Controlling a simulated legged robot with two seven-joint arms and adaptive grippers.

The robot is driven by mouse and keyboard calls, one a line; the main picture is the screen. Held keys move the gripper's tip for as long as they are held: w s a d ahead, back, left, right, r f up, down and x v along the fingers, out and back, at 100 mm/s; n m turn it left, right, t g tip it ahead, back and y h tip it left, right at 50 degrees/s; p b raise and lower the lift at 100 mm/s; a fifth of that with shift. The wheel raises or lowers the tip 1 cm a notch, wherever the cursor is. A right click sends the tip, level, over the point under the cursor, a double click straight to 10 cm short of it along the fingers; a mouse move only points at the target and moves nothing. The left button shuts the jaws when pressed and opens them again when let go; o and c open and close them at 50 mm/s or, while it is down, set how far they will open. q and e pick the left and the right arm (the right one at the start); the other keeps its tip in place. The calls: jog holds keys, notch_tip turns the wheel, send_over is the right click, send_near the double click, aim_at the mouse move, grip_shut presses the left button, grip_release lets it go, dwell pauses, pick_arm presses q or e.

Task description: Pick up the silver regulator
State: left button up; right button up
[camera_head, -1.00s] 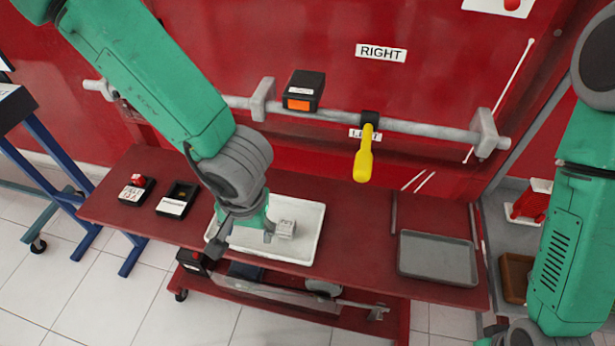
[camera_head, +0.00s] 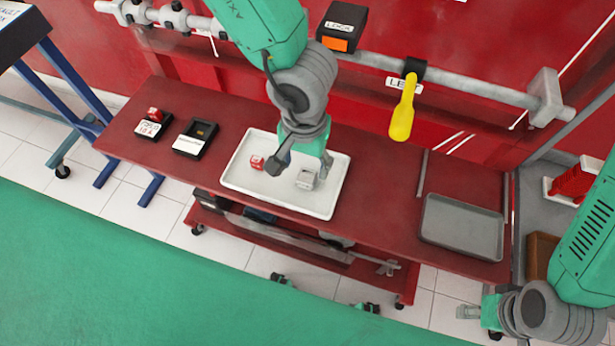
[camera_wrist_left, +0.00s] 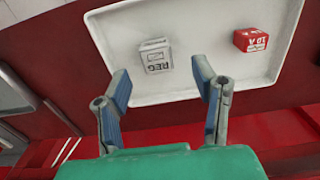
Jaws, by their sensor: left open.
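The silver regulator (camera_head: 306,179) is a small pale block in a white tray (camera_head: 235,176) on the red bench. In the left wrist view the regulator (camera_wrist_left: 156,55) shows "REG" lettering and lies ahead of the fingertips, roughly between their lines. My left gripper (camera_head: 299,163) hangs over the tray, beside the regulator; in the left wrist view its two fingers (camera_wrist_left: 162,82) are spread with nothing between them. My right gripper (camera_head: 468,312) is low at the bottom right, away from the bench; its finger state is unclear.
A red and white block (camera_head: 257,162) shares the tray, also seen in the left wrist view (camera_wrist_left: 251,39). Two black boxes stand at the bench's left (camera_head: 195,138). A grey tray (camera_head: 462,226) lies empty at the right. A yellow handle (camera_head: 403,115) hangs from the rail behind.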

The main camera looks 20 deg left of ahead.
aim_at(306, 175)
pick_arm(q)
notch_tip(306, 175, down, 4)
jog(key=shift+f+b, duration=0.1)
jog(key=shift+b, duration=0.6)
jog(key=shift+d+f, duration=0.15)
jog(key=shift+d, duration=0.25)
jog(key=shift+a, duration=0.15)
grip_shut()
jog(key=shift+a, duration=0.15)
